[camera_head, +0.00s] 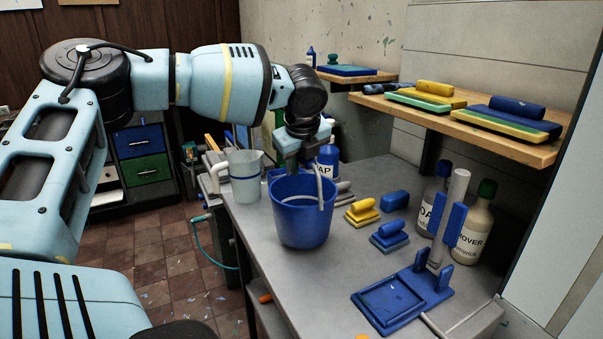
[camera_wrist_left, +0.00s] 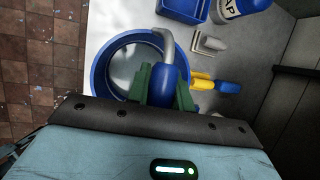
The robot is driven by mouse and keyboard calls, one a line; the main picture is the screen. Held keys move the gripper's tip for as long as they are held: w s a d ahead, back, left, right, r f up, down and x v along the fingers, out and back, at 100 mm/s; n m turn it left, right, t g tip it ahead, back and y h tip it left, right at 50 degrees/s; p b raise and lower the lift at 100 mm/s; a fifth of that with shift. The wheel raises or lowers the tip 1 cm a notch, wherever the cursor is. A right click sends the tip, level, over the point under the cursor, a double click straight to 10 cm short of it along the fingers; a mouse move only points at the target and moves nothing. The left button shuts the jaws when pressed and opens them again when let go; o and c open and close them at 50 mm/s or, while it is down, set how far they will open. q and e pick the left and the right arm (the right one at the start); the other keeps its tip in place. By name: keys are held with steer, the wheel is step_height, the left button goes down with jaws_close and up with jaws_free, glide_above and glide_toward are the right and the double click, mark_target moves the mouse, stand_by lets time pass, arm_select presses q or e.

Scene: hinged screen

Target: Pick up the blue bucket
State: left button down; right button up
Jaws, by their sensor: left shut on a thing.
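The blue bucket (camera_head: 301,225) stands upright at the near left part of the grey table and appears to rest on it. It also shows in the left wrist view, where its round blue rim (camera_wrist_left: 99,72) opens towards the camera. My left gripper (camera_head: 303,165) is just above the bucket's rim. In the left wrist view its green fingers (camera_wrist_left: 163,84) are shut around the blue grip of the bucket's grey handle (camera_wrist_left: 168,42). The fingertips are partly hidden in the head view. My right gripper is not in view.
A clear jug (camera_head: 245,178) stands close left of the bucket, with a blue soap bottle (camera_head: 328,160) behind. Blue and yellow stamps (camera_head: 361,212) and a blue frame press (camera_head: 391,300) lie to the right. A wooden shelf (camera_head: 460,122) overhangs the back right.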

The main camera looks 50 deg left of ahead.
arm_select(q)
steer(key=shift+d+r, duration=0.1)
steer(key=shift+r, duration=0.7)
steer(key=s+d, duration=0.4)
steer(key=s, duration=0.3)
steer(key=s+d+r, duration=0.1)
steer(key=s+d, duration=0.2)
steer(key=s, duration=0.4)
steer(key=shift+d+r, duration=0.15)
steer(key=shift+d, duration=0.2)
steer(key=shift+w, duration=0.1)
